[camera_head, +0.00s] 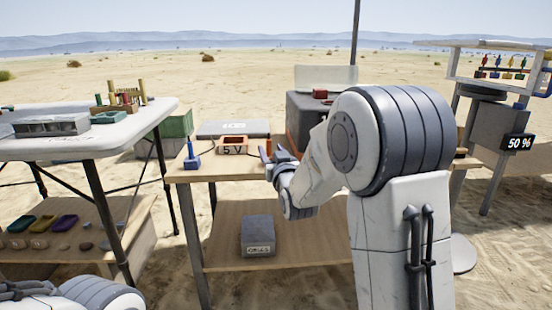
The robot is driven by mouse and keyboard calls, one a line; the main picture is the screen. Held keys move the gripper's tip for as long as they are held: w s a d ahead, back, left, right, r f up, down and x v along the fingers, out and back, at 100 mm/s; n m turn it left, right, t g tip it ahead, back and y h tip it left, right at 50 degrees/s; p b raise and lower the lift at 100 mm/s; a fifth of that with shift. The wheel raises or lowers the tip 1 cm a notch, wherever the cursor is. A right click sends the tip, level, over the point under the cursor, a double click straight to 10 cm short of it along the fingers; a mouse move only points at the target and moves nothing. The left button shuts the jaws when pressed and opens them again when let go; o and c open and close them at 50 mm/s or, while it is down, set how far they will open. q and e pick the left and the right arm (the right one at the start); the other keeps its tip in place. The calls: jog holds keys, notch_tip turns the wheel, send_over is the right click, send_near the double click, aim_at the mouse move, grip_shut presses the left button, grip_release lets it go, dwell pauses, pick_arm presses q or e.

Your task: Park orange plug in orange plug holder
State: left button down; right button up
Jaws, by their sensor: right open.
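A small orange upright piece, which looks like the orange plug (269,147), stands at the right gripper on the middle wooden table. My right gripper (272,160) is open, with its fingers around or just beside this piece; I cannot tell which. The orange plug holder is not clearly visible; the gripper hides the table top there. An orange-brown box marked "5 V" (233,145) sits just left of the gripper. My left gripper is not in view; only part of my left arm shows at the bottom left.
A blue plug in a blue holder (192,157) stands at the table's left edge. A grey case (233,128) lies behind the box. A grey block (258,236) is on the lower shelf (220,250). A white table (75,147) with trays stands left. My right arm hides the table's right part.

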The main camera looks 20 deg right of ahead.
jog(key=s+a+p, duration=0.1)
jog(key=s+p, duration=0.1)
jog(key=s, duration=0.7)
jog(key=shift+f, duration=0.4)
